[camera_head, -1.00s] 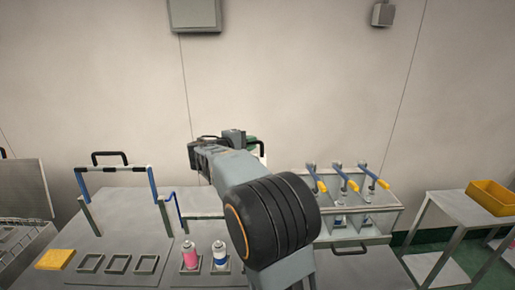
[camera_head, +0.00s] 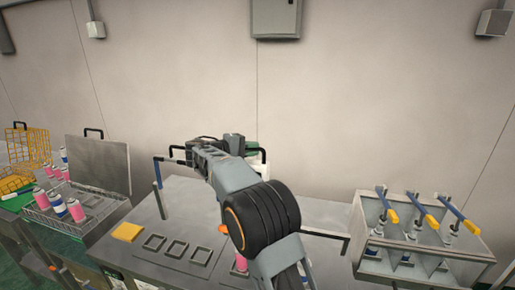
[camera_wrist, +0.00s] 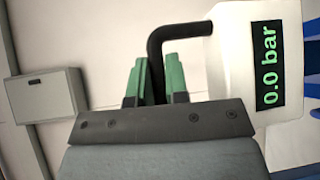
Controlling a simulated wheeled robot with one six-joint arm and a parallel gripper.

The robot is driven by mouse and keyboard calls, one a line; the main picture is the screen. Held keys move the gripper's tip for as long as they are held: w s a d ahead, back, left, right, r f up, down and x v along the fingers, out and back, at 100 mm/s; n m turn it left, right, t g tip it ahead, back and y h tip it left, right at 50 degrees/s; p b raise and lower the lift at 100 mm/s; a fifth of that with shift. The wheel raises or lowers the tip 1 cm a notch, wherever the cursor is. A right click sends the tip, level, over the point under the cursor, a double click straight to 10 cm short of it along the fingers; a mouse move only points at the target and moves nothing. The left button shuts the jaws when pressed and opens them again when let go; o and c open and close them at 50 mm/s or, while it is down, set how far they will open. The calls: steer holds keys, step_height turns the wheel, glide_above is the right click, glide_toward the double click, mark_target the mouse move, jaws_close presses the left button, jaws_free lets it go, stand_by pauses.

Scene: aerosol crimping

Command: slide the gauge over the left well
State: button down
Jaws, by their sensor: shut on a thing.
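The gauge (camera_wrist: 258,70) is a white box with a green "0.0 bar" display and a bent black handle. In the wrist view, the green fingers of my gripper (camera_wrist: 156,80) are shut on the handle. In the head view, the gauge (camera_head: 258,158) shows only partly behind my wrist, apparently above the worktable (camera_head: 205,205). A pink can (camera_head: 240,265) at the front of the table is mostly covered by my arm; the holder around it is hidden. I cannot tell which spot is the left well.
A yellow block (camera_head: 127,232) lies left of the frames. A rail post (camera_head: 158,202) stands at the table's left. A rack with yellow-handled levers (camera_head: 415,250) stands at right. A wire tray (camera_head: 80,212) with pink and blue-banded cans is at far left.

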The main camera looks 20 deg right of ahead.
steer(key=shift+w+a+r, duration=0.1)
steer(key=c, duration=1.1)
jaws_free()
steer(key=shift+w+a, duration=0.1)
steer(key=shift+a, duration=0.05)
steer(key=a, duration=0.4)
steer(key=s+a+r+b, duration=0.1)
steer(key=a, duration=0.4)
steer(key=a+r+b, duration=0.1)
steer(key=a, duration=0.3)
steer(key=shift+s+a, duration=0.15)
steer(key=shift+a, duration=0.15)
steer(key=shift+f, duration=0.1)
